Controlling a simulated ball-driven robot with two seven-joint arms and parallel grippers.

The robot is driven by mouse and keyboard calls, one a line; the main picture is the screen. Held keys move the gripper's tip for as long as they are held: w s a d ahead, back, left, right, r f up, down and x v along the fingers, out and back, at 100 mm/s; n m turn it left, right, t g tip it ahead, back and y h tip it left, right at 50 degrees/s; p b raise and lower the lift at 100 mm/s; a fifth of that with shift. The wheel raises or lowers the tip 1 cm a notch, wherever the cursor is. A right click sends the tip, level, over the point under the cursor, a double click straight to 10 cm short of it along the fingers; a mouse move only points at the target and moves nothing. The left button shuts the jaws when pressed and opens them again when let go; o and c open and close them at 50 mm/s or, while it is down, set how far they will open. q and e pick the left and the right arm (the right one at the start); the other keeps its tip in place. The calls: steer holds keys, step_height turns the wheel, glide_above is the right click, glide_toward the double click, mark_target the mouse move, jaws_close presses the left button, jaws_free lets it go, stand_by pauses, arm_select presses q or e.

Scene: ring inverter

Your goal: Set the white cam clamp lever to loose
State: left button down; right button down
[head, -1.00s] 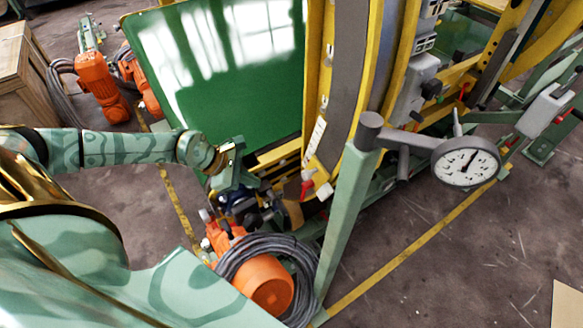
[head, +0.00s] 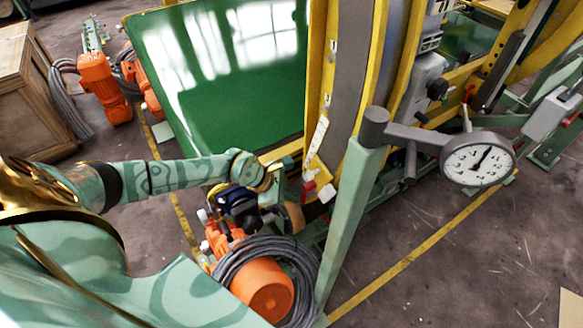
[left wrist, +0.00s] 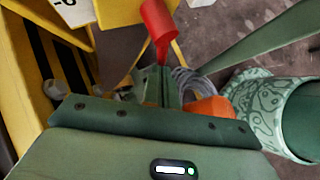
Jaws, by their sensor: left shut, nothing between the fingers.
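My left gripper (head: 290,184) is at the lower end of the yellow frame, beside a small red handle (head: 309,188). A small white block-like piece (head: 327,193) sits just right of the red handle; I cannot tell for sure whether it is the white cam clamp lever or how it is set. In the left wrist view my left gripper's fingers (left wrist: 165,82) are shut and empty. The red handle (left wrist: 158,22) stands just beyond the fingertips there; I cannot tell if they touch. My right gripper is not in view.
A green post (head: 347,215) carrying a round dial gauge (head: 477,162) stands right of the gripper. An orange motor (head: 263,287) with coiled grey cable (head: 232,264) lies below. A green panel (head: 225,75) stands behind. The floor at the right is open.

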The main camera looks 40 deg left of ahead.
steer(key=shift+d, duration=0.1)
